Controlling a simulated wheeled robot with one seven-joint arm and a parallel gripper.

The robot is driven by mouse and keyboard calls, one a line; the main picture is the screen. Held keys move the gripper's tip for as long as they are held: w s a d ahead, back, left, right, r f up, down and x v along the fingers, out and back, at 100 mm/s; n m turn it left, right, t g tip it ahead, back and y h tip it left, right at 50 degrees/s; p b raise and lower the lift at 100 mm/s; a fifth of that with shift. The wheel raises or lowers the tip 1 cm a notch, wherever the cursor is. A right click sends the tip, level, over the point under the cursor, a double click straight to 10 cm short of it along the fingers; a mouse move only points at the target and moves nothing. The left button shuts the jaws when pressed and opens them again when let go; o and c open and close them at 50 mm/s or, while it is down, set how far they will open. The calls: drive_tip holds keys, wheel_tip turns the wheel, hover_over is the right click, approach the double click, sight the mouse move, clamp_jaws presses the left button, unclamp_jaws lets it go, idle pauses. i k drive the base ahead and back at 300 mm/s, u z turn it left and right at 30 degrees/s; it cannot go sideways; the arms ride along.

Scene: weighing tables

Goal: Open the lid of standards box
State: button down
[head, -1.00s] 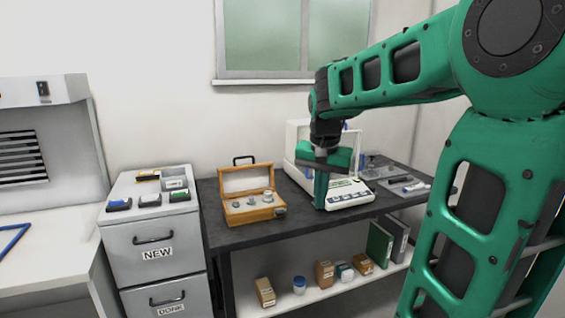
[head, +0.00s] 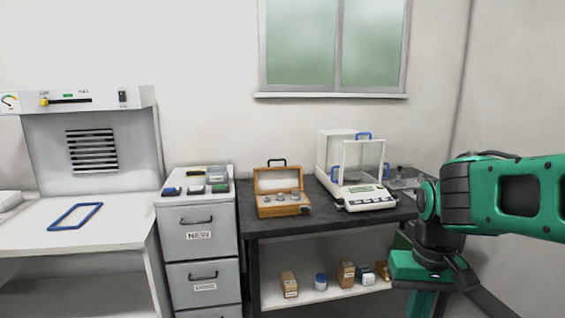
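The standards box (head: 284,211) is a small wooden box on the dark weighing table. Its lid (head: 279,181) stands open, upright at the back, with a dark handle on top. Several metal weights show inside. My gripper (head: 424,300) hangs at the lower right, in front of the table's right part and well apart from the box. Its fingers point down and are partly cut off or hidden, so I cannot tell whether they are open or shut.
A white balance with a glass shield (head: 362,172) stands right of the box on the dark table (head: 262,229). A grey drawer cabinet (head: 198,243) stands to the left, with several small items on top. Boxes and a jar sit on the lower shelf (head: 330,290).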

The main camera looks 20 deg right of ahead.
sight(268, 180)
drive_tip(key=z, duration=0.35)
drive_tip(key=i, duration=1.7)
drive_tip(key=u, duration=0.5)
